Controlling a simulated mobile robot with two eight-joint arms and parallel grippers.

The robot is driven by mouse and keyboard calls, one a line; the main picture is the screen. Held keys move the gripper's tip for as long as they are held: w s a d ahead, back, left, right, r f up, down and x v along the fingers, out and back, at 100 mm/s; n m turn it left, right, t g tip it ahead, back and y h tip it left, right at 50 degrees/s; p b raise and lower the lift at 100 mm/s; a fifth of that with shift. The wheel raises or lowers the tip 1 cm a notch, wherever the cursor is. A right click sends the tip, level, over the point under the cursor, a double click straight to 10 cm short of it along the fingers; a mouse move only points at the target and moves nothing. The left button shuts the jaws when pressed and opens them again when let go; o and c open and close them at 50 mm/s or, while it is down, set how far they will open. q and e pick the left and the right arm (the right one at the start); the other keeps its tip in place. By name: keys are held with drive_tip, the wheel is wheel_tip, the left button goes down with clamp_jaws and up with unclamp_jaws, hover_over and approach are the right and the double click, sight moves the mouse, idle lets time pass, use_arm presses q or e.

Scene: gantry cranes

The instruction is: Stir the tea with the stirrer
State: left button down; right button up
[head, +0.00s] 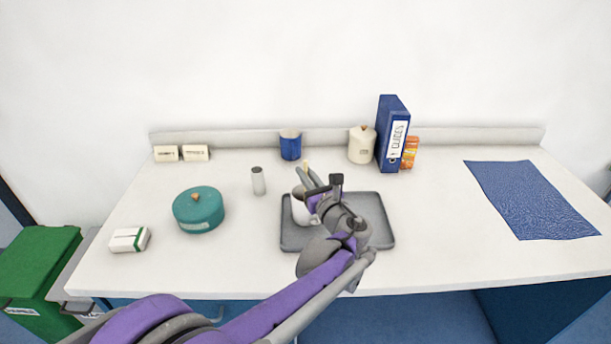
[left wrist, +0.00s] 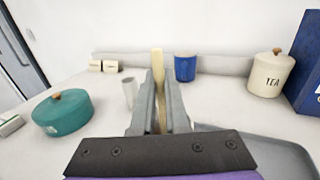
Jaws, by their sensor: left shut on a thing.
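My left gripper (head: 306,180) is shut on the stirrer, a thin pale wooden stick (head: 305,166). In the left wrist view the stirrer (left wrist: 157,64) stands upright between the two fingers (left wrist: 160,100) and sticks up past their tips. A white mug (head: 300,210) sits on the left part of the grey tray (head: 382,241), partly hidden behind my gripper. The gripper is over or beside the mug in the head view. The stirrer's lower end and any tea are hidden, so I cannot tell whether the stirrer is in the mug. My right gripper is not in view.
A blue cup (head: 290,146), a cream tea canister (head: 361,146), a blue binder (head: 391,135) and an orange box (head: 409,152) stand at the back. A grey cylinder (head: 258,181) and a teal pot (head: 198,211) are left. A blue mat (head: 530,200) lies right.

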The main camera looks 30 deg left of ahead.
sight(306, 160)
use_arm(q)
drive_tip(key=shift+r+p, duration=2.15)
drive_tip(key=shift+r, duration=1.4)
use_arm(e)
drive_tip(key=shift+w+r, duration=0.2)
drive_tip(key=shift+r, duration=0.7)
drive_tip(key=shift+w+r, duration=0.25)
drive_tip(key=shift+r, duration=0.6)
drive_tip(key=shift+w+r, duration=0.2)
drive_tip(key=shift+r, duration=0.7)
use_arm(q)
drive_tip(key=shift+r+p, duration=1.4)
drive_tip(key=shift+r, duration=1.2)
drive_tip(key=shift+f, duration=0.1)
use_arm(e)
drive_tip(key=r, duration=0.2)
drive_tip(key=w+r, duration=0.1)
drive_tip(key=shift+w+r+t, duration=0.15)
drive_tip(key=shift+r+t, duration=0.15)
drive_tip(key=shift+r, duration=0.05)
use_arm(q)
drive_tip(key=shift+f, duration=0.1)
